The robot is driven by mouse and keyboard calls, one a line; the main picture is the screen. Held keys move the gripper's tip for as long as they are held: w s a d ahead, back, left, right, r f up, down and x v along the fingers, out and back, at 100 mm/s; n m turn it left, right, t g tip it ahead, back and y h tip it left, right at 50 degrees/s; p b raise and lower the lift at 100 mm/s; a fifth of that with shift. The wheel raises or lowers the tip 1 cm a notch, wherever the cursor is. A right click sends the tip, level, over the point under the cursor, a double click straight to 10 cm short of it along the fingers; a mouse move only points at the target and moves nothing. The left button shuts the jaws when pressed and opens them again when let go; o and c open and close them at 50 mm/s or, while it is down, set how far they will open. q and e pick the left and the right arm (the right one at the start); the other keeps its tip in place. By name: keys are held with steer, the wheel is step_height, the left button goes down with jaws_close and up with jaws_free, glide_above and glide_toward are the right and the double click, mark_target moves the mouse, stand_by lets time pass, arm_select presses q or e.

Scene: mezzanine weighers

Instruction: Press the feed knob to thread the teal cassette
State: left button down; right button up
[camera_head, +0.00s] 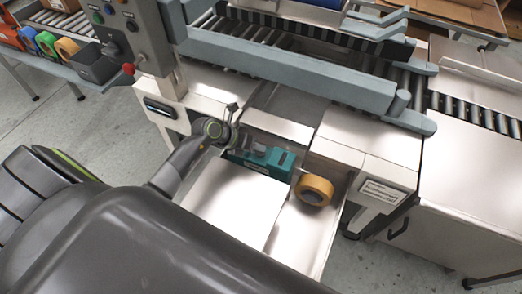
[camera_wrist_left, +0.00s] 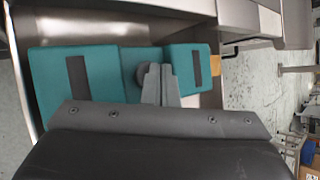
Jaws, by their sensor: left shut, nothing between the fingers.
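The teal cassette (camera_head: 285,168) sits in an open bay at the front of the machine, partly hidden by my left arm in the head view. In the left wrist view the cassette (camera_wrist_left: 105,92) shows as teal blocks with dark slots on both sides of the fingers. A grey round knob (camera_wrist_left: 143,74) shows between the blocks, partly behind the fingertips. My left gripper (camera_head: 240,141) is at the cassette's left end; it is shut and empty. In the wrist view its closed fingers (camera_wrist_left: 160,84) are at the knob; I cannot tell if they touch it. My right gripper is out of view.
A roll of yellow tape (camera_head: 314,190) lies right of the cassette. A control panel (camera_head: 118,22) with coloured buttons and a red knob rises at the back left. A grey roller conveyor (camera_head: 290,73) runs behind the bay. Tape rolls (camera_head: 45,44) sit on a side shelf.

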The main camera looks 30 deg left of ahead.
mark_target(258, 152)
arm_select(q)
steer(key=shift+f+b, duration=0.4)
steer(key=shift+f, duration=0.15)
stand_by(0.6)
steer(key=shift+r+p, duration=1.25)
step_height(258, 152, up, 5)
steer(key=p, duration=0.5)
steer(key=shift+r, duration=0.1)
